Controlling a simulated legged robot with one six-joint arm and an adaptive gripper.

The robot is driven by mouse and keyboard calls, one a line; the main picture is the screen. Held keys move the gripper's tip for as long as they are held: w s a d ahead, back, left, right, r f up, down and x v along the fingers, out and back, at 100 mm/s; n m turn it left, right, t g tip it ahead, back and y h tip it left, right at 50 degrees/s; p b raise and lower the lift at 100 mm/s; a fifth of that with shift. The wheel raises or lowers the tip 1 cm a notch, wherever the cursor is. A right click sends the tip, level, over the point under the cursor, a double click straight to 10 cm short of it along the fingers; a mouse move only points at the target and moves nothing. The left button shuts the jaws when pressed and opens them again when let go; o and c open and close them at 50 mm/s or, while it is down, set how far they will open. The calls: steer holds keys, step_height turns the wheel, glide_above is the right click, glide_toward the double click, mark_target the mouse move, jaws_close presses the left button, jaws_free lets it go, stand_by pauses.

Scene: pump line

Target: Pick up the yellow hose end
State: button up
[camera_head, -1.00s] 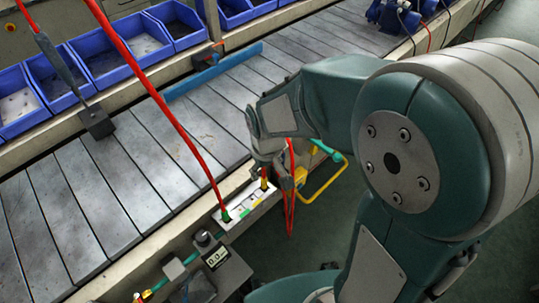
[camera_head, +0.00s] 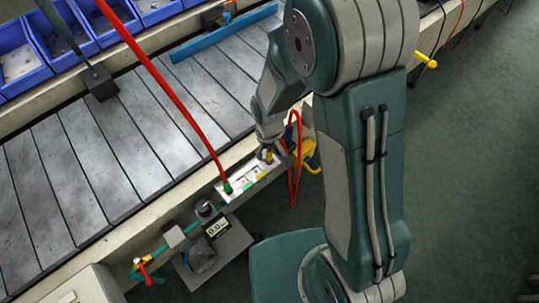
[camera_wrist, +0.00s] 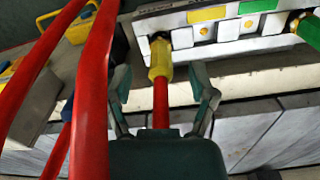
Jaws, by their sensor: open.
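The yellow hose end (camera_wrist: 160,60) sits at a dark port of the white panel (camera_wrist: 215,30) in the wrist view. Its red hose (camera_wrist: 160,105) runs back toward my gripper. My gripper (camera_wrist: 162,85) is open, one finger on each side of the hose end and hose, with gaps visible on both sides. In the head view my gripper (camera_head: 272,144) is over the right end of the white panel (camera_head: 243,181), and the small yellow hose end (camera_head: 268,155) shows just below it.
A green hose end (camera_head: 227,187) with a red hose is at the panel's left; it also shows in the wrist view (camera_wrist: 308,28). Red hose loops (camera_wrist: 90,90) pass close left of my gripper. The slatted conveyor (camera_head: 130,150) and blue bins (camera_head: 100,15) lie behind. A gauge (camera_head: 215,228) stands left.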

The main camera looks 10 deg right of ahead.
mark_target(269, 156)
step_height(269, 156, down, 3)
steer(key=shift+a+f, duration=0.1)
steer(key=shift+f, duration=0.1)
jaws_close()
steer(key=shift+r, duration=0.15)
